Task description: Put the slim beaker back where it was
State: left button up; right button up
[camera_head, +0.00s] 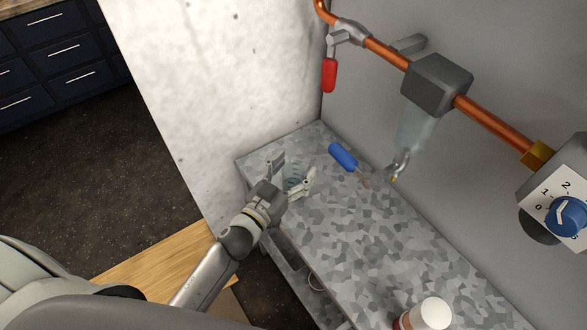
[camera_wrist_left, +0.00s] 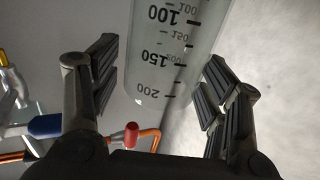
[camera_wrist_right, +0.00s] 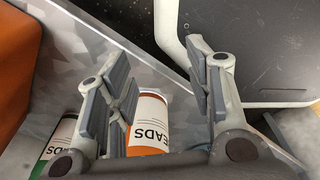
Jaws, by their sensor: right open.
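The slim beaker (camera_head: 293,183) is clear, with dark graduation marks, and stands at the left end of the grey speckled counter (camera_head: 420,240). My left gripper (camera_head: 291,176) is around it, one finger on each side. In the left wrist view the beaker (camera_wrist_left: 165,60) shows between the fingers, with a narrow gap on both sides, so the left gripper (camera_wrist_left: 160,85) looks open. My right gripper (camera_wrist_right: 165,90) is open in the right wrist view and out of the head view. Its fingers hold nothing.
A blue-handled tool (camera_head: 343,156) lies right of the beaker. A copper pipe with a red lever (camera_head: 329,75) and grey block (camera_head: 437,84) runs along the wall. A white-lidded jar (camera_head: 428,314) stands at front; orange-labelled beads (camera_wrist_right: 148,124) show beyond my right gripper.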

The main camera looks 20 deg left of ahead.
pick_arm(q)
jog(key=shift+r, duration=0.1)
jog(key=b+v, duration=0.1)
jog(key=v, duration=1.1)
jog(key=shift+b, duration=0.3)
jog(key=shift+w+a, duration=0.1)
jog(key=shift+a, duration=0.05)
